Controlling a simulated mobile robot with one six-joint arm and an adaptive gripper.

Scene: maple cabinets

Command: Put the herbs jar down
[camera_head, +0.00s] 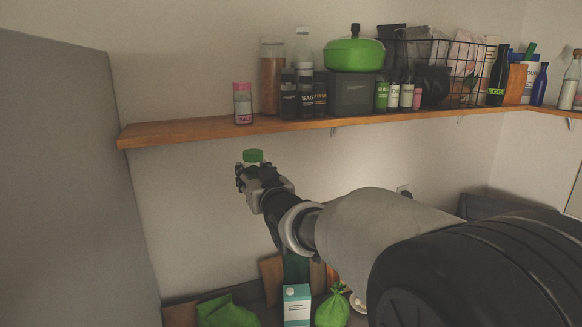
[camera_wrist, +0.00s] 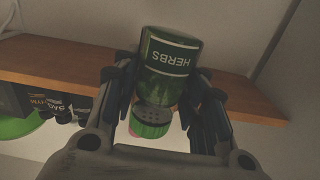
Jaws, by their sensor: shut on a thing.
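The herbs jar is a green glass jar (camera_wrist: 168,75) with a dark label reading HERBS and a green lid. In the wrist view it appears upside down between the two fingers of my gripper (camera_wrist: 168,100), which is shut on it. In the head view only its green lid (camera_head: 253,156) shows clearly above my gripper (camera_head: 254,175); the rest is hidden by the gripper. The jar is in the air, below and in front of the wooden shelf (camera_head: 185,133), near the shelf's left part.
On the shelf stand a pink-lidded salt jar (camera_head: 243,104), a tall pasta jar (camera_head: 272,77), dark spice jars (camera_head: 305,96), a green pot (camera_head: 354,55) and a wire basket (camera_head: 455,75). The shelf's left end is bare. Below are a carton (camera_head: 297,305) and green bags (camera_head: 331,305).

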